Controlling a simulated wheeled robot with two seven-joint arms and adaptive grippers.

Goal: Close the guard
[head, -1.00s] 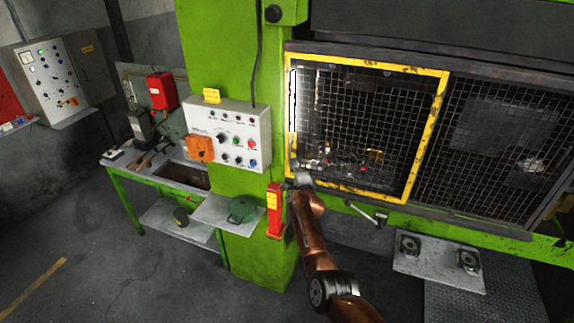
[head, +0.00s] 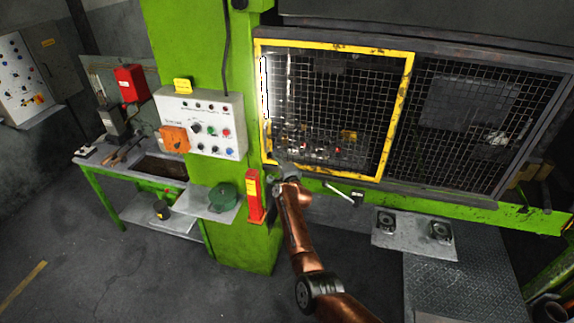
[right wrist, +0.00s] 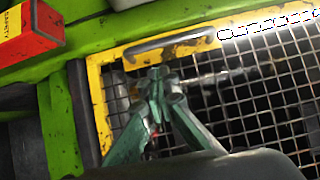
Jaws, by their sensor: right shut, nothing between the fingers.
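The guard is a yellow-framed wire mesh panel (head: 399,105) across the left part of the press opening, its left edge beside the green column. In the right wrist view its yellow frame (right wrist: 95,100) carries a grey bar handle (right wrist: 170,46). My right gripper (head: 283,165) is at the guard's lower left corner. In the right wrist view my right gripper (right wrist: 164,82) is shut and empty, its tips close to the handle and in front of the mesh. I cannot tell whether they touch the handle. My left gripper is out of view.
A fixed dark mesh panel (head: 475,125) fills the opening's right part. A control box (head: 200,123) and a red safety post (head: 255,195) are on the green column (head: 235,245). A small lever (head: 343,194) and a two-button plate (head: 414,234) stick out below the guard.

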